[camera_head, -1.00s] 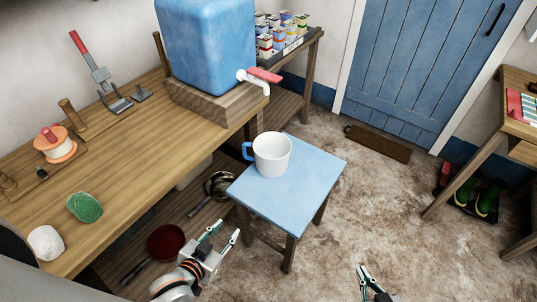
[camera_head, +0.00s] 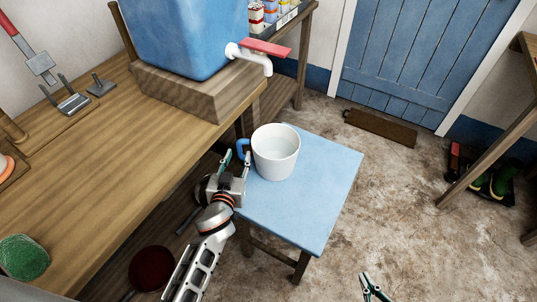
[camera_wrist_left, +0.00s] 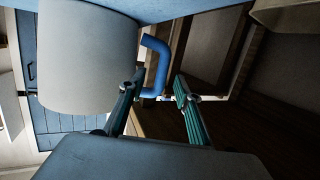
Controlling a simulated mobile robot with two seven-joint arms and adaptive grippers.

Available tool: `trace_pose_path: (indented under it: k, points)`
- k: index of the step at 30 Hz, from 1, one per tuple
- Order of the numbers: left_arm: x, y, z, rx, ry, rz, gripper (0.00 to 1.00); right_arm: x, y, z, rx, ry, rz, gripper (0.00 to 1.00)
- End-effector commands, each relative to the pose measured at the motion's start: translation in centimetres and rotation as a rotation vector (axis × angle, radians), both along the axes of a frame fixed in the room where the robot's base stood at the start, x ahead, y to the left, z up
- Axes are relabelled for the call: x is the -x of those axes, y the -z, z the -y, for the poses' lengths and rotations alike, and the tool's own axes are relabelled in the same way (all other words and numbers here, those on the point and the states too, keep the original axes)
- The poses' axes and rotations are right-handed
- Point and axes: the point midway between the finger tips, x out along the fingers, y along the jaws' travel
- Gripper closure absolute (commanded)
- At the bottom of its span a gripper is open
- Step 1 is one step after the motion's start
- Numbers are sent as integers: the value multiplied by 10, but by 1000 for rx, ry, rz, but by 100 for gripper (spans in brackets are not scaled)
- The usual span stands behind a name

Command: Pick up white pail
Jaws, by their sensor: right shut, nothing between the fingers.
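The white pail (camera_head: 276,155) stands upright on a blue-topped stool (camera_head: 310,205), its blue handle (camera_head: 242,149) facing left. My left gripper (camera_head: 236,162) is open and empty, just in front of the handle. In the left wrist view the pail (camera_wrist_left: 85,55) fills the upper left, and the handle (camera_wrist_left: 160,60) shows between and beyond the two spread fingertips (camera_wrist_left: 160,85). I cannot tell whether a finger touches it. My right gripper (camera_head: 372,285) is shut and empty above the floor at the bottom edge, apart from the stool.
A wooden bench (camera_head: 130,165) at the left holds a blue water tank (camera_head: 188,35) with a red-handled tap (camera_head: 265,50) reaching out near the pail. A dark red pan (camera_head: 152,268) lies below the bench. Floor (camera_head: 400,205) right of the stool is clear.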

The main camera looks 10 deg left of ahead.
Motion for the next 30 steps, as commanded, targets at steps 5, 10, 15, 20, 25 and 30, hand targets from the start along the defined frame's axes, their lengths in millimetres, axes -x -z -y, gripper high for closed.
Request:
trace_pose_path:
  k: [5, 10, 15, 20, 25, 30]
  points:
    - [-28, -6, -5, -5, 1, 5, 67, -2, -3, 0, 0, 0, 3, 100]
    - [-43, 3, -5, -3, 2, -1, 67, 3, 6, -1, -2, 2, -11, 100]
    - [-46, 3, -5, -2, 0, 0, 67, 0, 4, -2, -6, 5, -6, 100]
    - [-46, 3, -5, -2, 0, 0, 77, -4, 0, -4, -12, 9, 3, 100]
    - [-46, 3, -5, -2, 0, 0, 100, -4, -1, -4, -13, 10, 5, 100]
    - [-48, -2, -4, 5, 2, 8, 100, -4, -1, -4, -12, 9, 4, 100]
